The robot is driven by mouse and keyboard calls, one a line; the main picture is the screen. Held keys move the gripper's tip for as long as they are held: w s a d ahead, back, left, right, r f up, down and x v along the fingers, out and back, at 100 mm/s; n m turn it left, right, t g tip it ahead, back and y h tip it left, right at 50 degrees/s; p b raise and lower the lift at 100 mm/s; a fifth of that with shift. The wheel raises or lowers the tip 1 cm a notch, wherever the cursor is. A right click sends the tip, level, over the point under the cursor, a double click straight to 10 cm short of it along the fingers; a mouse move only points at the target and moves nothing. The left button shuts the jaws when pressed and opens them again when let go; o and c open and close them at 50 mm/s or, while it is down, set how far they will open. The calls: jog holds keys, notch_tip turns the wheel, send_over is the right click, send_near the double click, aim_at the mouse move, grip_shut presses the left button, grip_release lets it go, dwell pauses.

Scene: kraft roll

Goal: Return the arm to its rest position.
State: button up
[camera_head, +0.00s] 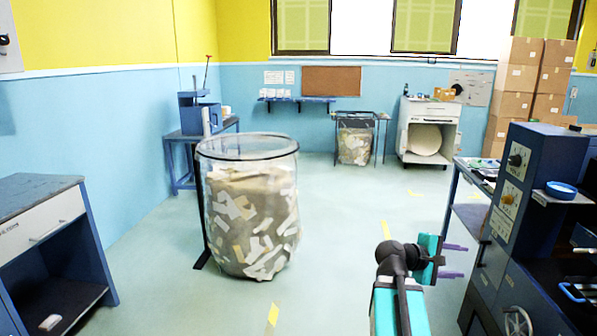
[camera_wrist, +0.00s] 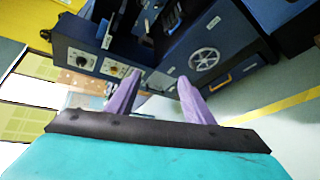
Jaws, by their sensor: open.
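My gripper (camera_head: 454,261) is at the lower right of the head view, at the end of my teal and black arm. Its two purple fingers point right, toward the dark blue machine (camera_head: 511,185). In the wrist view my gripper (camera_wrist: 160,85) shows its fingers spread apart with nothing between them. The dark blue machine also shows beyond the fingertips in the wrist view (camera_wrist: 85,42), with dials and a handwheel (camera_wrist: 204,59). The fingers appear clear of the machine.
A large clear bin of paper scraps (camera_head: 250,210) stands left of centre. A drawer cabinet (camera_head: 45,235) is at the left edge. A blue bench (camera_head: 185,150), a white cabinet (camera_head: 430,130) and stacked cartons (camera_head: 530,80) stand farther back. The middle floor is open.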

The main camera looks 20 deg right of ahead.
jog(key=w+a+f+n+y, duration=0.1)
jog(key=w+a+f, duration=0.1)
jog(key=a+f, duration=0.35)
jog(key=w+a+f+n+t+y, duration=0.1)
jog(key=w+a+f, duration=0.15)
jog(key=f, duration=0.55)
jog(key=w+a+f+n+y, duration=0.1)
jog(key=w+a+f, duration=0.1)
jog(key=a+f, duration=0.3)
jog(key=s+a+f+y, duration=0.1)
jog(key=a+f+y, duration=0.1)
jog(key=a+f, duration=0.5)
jog(key=a+f+y, duration=0.1)
jog(key=a+f, duration=0.3)
jog(key=f, duration=0.5)
jog(key=s+a+f+m+g+y, duration=0.2)
jog(key=s+a+f+m+y, duration=0.1)
jog(key=s+a+f, duration=0.7)
jog(key=s+a+f+m+g+y+p, duration=0.1)
jog(key=s+a+f+m+g+y, duration=0.2)
jog(key=s+a+f, duration=0.8)
jog(key=s+a+y, duration=0.1)
jog(key=a+y, duration=0.1)
jog(key=a, duration=0.4)
jog(key=shift+s+a+f, duration=0.15)
jog(key=shift+a+f, duration=0.15)
jog(key=shift+a, duration=0.05)
jog(key=shift+c, duration=0.4)
